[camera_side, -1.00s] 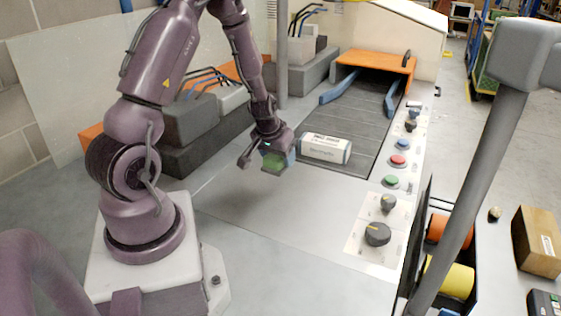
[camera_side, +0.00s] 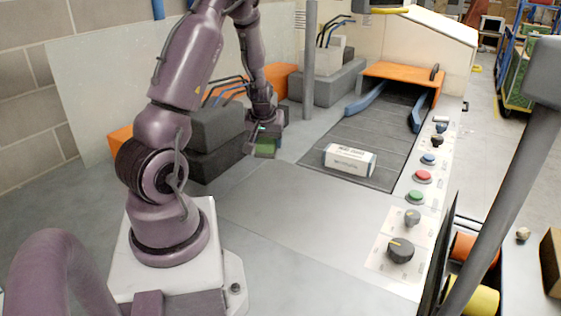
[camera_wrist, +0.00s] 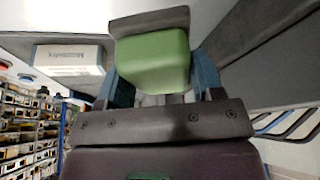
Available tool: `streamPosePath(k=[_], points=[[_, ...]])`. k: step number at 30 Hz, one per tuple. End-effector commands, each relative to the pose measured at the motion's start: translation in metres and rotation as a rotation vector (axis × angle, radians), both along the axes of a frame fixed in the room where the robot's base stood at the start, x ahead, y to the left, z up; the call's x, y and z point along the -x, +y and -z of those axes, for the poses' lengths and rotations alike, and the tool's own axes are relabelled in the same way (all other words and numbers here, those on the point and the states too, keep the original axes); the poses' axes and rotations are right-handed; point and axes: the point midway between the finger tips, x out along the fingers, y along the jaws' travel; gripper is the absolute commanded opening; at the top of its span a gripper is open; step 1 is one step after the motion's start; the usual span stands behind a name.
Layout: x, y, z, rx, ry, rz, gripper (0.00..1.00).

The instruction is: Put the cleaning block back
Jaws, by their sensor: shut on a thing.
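The cleaning block (camera_side: 266,148) is green with a dark grey layer on one face. My gripper (camera_side: 264,139) is shut on it, and the block hangs below the jaws beside the stacked dark grey blocks. How high it is above the grey bench top (camera_side: 290,215) is hard to tell. In the wrist view the green block (camera_wrist: 152,60) sits between the blue fingers of my gripper (camera_wrist: 163,82), with its grey layer at the far end.
A white labelled box (camera_side: 349,161) lies on the dark conveyor belt (camera_side: 375,125), to the right. Dark grey blocks (camera_side: 215,150) stand behind the arm. A grey post (camera_side: 310,60) rises behind the gripper. Buttons and knobs (camera_side: 423,176) line the right edge. The front bench is clear.

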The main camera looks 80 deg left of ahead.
Motion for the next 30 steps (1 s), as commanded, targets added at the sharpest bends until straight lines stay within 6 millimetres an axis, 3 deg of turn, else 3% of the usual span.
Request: streamPosePath(k=[6, 12, 21, 25, 30], points=[[-0.031, 0.046, 0.027, 0.0, 0.002, 0.001, 0.39], [-0.047, 0.07, 0.064, 0.002, 0.001, 0.002, 0.39], [-0.058, 0.086, 0.088, 0.002, 0.001, 0.002, 0.39], [-0.057, 0.085, 0.107, 0.003, 0.002, 0.002, 0.39], [-0.058, 0.085, 0.114, 0.0, -0.001, 0.003, 0.39]])
